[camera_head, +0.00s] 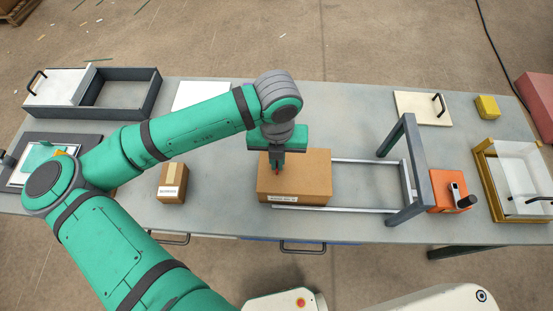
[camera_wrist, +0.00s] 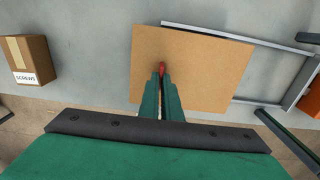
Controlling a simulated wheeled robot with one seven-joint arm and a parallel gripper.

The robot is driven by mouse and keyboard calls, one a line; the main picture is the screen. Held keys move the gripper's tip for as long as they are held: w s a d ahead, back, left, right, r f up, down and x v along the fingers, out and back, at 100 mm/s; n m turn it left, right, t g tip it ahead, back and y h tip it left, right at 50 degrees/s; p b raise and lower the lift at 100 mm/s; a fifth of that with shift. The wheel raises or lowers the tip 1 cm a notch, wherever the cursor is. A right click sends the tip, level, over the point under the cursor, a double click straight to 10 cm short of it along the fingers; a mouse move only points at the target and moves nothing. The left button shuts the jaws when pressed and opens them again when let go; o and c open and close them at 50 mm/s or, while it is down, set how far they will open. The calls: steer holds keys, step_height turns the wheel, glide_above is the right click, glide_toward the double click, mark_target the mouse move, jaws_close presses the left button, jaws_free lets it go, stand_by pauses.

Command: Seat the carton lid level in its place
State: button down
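The brown carton (camera_head: 312,197) stands on the grey table, with a white label on its front side. Its flat brown lid (camera_head: 309,166) covers the top and looks about level; any small gap or tilt is too small to tell. The lid fills the middle of the wrist view (camera_wrist: 200,65). My gripper (camera_head: 277,170) points down over the left part of the lid. In the wrist view my gripper's fingers (camera_wrist: 161,75) are close together around a small red piece on the lid. The fingers hide part of that piece and the lid's near edge.
Two metal rails (camera_head: 365,161) run right from the carton under a dark grey gantry frame (camera_head: 411,165). A small screws carton (camera_head: 172,184) stands to the left. An orange block (camera_head: 447,190) and a clear-walled yellow-framed box (camera_head: 485,180) stand at the right.

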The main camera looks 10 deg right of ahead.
steer(key=c, duration=1.9)
jaws_free()
step_height(320, 180, up, 11)
steer(key=shift+f, duration=0.1)
